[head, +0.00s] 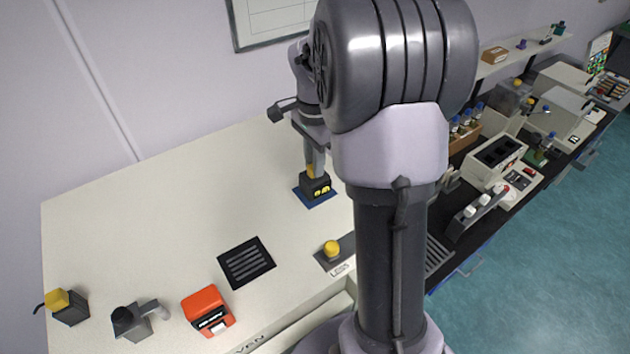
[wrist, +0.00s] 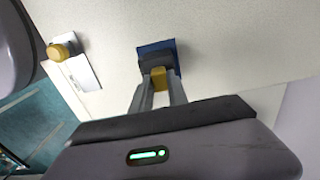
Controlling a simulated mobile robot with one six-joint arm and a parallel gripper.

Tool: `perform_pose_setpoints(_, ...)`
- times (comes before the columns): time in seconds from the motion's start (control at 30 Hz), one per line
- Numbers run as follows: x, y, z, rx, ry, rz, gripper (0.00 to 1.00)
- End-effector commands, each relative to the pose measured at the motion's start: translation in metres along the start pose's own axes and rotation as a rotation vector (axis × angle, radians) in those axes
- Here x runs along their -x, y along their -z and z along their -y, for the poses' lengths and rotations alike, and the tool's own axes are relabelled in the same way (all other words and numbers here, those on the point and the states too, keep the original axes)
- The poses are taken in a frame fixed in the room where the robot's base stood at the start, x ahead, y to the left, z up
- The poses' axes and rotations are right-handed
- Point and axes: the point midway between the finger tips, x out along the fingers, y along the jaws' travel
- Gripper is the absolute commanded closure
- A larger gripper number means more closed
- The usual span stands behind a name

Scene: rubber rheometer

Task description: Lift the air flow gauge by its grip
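The air flow gauge (head: 316,188) is a dark block with two yellow round marks on its face. It stands upright on a blue mat (head: 303,197) on the white bench; its yellow grip (head: 310,171) sticks up from the top. My gripper (head: 315,168) points down over it. In the wrist view, my gripper's fingers (wrist: 160,82) lie on both sides of the yellow grip (wrist: 160,76), which fills the space between them, so they look shut on it. The dark body (wrist: 153,61) and blue mat (wrist: 170,45) show beyond. The gauge appears to rest on the mat.
A black vent grille (head: 246,262), an orange device (head: 208,311), a grey device (head: 136,322) and a yellow-topped block (head: 69,306) stand toward the front left. A yellow button on a plate (head: 332,248) is nearby. The bench left of the gauge is clear.

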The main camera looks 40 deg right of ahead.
Motion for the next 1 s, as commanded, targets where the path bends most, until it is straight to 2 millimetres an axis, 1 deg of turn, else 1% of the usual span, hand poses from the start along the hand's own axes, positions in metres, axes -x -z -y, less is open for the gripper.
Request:
perform_pose_setpoints(0.03, 0.000, 0.000, 0.000, 0.000, 0.000, 0.000, 0.93)
perform_pose_setpoints(0.07, 0.000, 0.000, 0.000, 0.000, 0.000, 0.000, 0.99)
perform_pose_setpoints(0.27, 0.002, 0.000, 0.000, 0.000, 0.001, 0.000, 1.00)
perform_pose_setpoints(0.37, 0.010, 0.000, 0.000, 0.000, 0.001, 0.000, 1.00)
perform_pose_setpoints(0.5, 0.028, 0.000, 0.000, 0.001, 0.001, -0.001, 1.00)
perform_pose_setpoints(0.57, 0.032, 0.000, 0.000, 0.001, 0.001, -0.001, 1.00)
perform_pose_setpoints(1.0, 0.030, 0.000, 0.000, 0.001, 0.000, 0.000, 1.00)
